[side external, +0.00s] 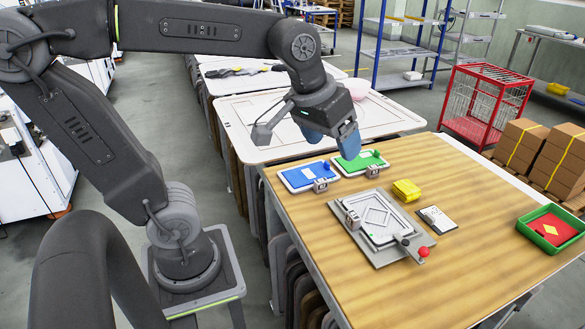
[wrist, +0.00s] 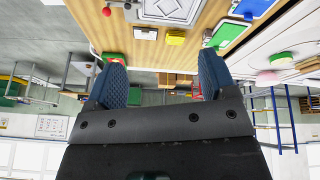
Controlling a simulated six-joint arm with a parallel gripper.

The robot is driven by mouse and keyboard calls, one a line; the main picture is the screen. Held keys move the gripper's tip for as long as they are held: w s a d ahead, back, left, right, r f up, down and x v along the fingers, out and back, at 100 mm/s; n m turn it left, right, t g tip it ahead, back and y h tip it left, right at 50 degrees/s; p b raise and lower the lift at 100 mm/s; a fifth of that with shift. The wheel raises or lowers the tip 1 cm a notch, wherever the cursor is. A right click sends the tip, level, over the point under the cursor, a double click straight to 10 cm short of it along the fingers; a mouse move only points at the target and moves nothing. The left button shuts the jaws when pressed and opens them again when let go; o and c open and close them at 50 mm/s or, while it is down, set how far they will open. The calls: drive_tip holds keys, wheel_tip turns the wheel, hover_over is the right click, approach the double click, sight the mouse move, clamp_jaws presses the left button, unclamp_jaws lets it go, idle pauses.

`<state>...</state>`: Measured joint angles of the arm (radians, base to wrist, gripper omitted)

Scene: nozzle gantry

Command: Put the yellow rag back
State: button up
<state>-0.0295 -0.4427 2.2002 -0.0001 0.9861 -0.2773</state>
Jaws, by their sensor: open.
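The yellow rag (side external: 406,190) is a small folded block lying on the wooden table (side external: 480,262), behind and right of the grey fixture (side external: 385,226). The rag also shows near the top of the wrist view (wrist: 176,38), where the scene is upside down. My gripper (side external: 332,141) is open and empty, with its two blue fingers apart. It is above the far left part of the table, near the green plate, up and left of the rag. In the wrist view the gripper (wrist: 162,80) has nothing between its fingers.
A blue plate (side external: 308,175) and a green plate (side external: 360,162) lie at the table's far left. A small dark-and-white card (side external: 437,219) lies beside the fixture, which has a red knob (side external: 423,252). A green tray (side external: 521,224) holds a red piece with a yellow diamond. The front table is clear.

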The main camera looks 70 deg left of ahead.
drive_tip(key=s+f+m+t, duration=0.1)
drive_tip(key=s+f+m, duration=0.2)
drive_tip(key=s, duration=0.4)
drive_tip(key=shift+s+d+f+m, duration=0.15)
drive_tip(key=shift+d+f+m, duration=0.15)
drive_tip(key=shift+d+f, duration=0.15)
drive_tip(key=shift+c, duration=0.3)
idle(0.4)
